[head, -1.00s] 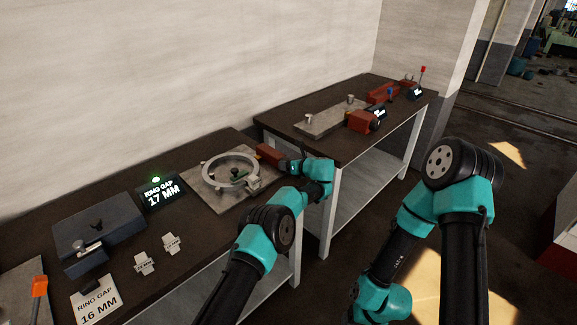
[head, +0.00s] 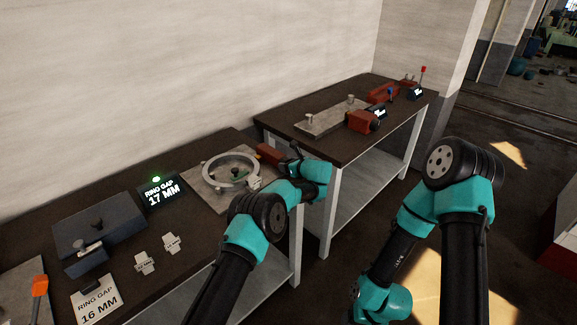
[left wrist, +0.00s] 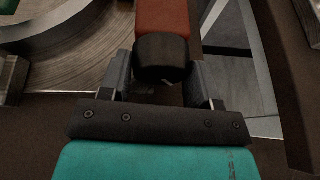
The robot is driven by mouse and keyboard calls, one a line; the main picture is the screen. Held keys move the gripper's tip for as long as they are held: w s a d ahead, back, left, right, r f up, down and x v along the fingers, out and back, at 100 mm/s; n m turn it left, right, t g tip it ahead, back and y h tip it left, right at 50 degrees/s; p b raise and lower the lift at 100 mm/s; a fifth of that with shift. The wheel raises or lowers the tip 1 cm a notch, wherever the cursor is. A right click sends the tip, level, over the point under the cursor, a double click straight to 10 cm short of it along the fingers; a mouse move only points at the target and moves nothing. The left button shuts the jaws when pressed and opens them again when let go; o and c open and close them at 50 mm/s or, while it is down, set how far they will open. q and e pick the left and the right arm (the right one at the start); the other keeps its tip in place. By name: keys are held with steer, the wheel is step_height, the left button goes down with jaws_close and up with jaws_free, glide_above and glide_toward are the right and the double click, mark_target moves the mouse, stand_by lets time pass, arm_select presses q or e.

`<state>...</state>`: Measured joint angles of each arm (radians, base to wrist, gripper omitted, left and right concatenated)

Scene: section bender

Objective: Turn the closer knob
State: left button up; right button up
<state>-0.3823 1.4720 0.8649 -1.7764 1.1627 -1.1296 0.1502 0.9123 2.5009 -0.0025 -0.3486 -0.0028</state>
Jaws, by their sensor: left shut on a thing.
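The closer is a red block (head: 269,154) beside the steel ring (head: 231,171) on the near bench; it also shows in the left wrist view (left wrist: 163,17). Its black round knob (left wrist: 162,57) sits on the block's end. My left gripper (left wrist: 158,80) has one finger on each side of the knob and is shut on it. In the head view the left gripper (head: 289,168) partly hides the knob. The lit display (head: 162,193) reads RING GAP 17 MM, with a green light on top. A card (head: 97,300) reads RING GAP 16 MM. My right gripper is out of view.
A dark grey box (head: 99,228) and two small metal gauges (head: 144,262) lie left of the ring plate. A second bench (head: 300,140) with red blocks stands behind at the right. An orange-tipped tool (head: 39,287) stands at lower left.

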arm_select(q)
steer(key=o, duration=0.9)
steer(key=shift+s+d+r, duration=0.1)
steer(key=shift+d, duration=0.05)
steer(key=v, duration=1.7)
steer(key=shift+d, duration=0.1)
